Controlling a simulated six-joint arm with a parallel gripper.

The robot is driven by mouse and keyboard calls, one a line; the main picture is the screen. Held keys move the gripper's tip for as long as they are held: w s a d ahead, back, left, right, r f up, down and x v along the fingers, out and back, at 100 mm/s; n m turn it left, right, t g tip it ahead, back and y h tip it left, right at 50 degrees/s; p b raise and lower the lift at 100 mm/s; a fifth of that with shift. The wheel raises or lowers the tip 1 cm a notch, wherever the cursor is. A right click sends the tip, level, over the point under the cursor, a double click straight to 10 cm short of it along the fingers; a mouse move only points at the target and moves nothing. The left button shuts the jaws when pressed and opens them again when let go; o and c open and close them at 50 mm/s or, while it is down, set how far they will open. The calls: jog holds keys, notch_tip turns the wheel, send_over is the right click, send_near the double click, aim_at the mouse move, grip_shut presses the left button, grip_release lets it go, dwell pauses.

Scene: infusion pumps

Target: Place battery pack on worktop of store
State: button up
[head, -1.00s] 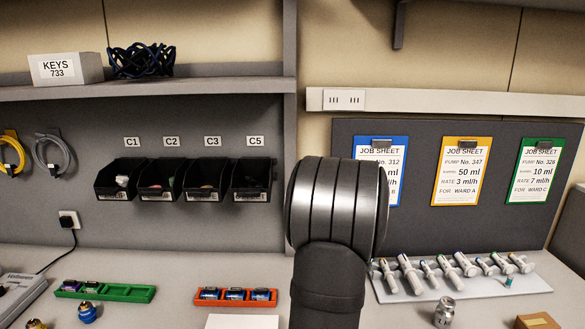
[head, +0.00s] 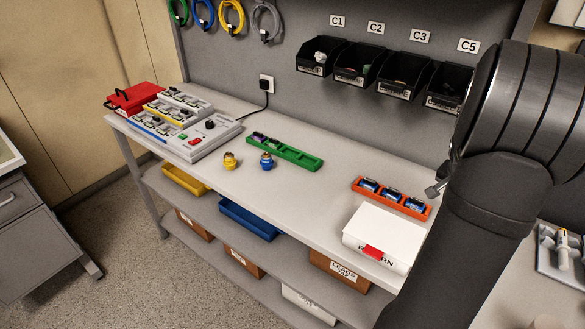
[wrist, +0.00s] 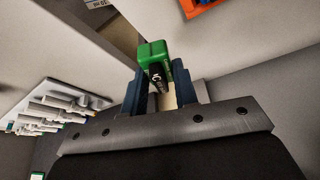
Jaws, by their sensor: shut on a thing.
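In the wrist view my gripper (wrist: 160,88) is shut, with its two dark blue fingers on either side of a green pack (wrist: 154,55) with a dark and silver lower part. I take this to be the battery pack; its far side is hidden. It is held up in the air, apart from any surface I can see. The pale worktop (head: 310,195) runs across the middle of the head view.
On the worktop stand a green rack (head: 300,160), an orange rack (head: 428,214) with blue packs, a white box (head: 385,228) with a red latch, yellow (head: 230,161) and blue (head: 266,161) knobbed items, and a grey console (head: 212,140). Black bins (head: 362,65) hang behind. The worktop's middle is clear.

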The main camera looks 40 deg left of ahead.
notch_tip(320, 180, up, 11)
jog(key=n+y, duration=0.3)
jog(key=n, duration=0.5)
send_over(290, 198)
jog(key=s+d, duration=0.1)
notch_tip(290, 198, down, 11)
jog(key=shift+f, duration=0.2)
jog(key=shift+s+a+f, duration=0.15)
jog(key=shift+a+f, duration=0.05)
jog(key=shift+f, duration=1.95)
jog(key=o, duration=1)
jog(key=shift+f, duration=0.15)
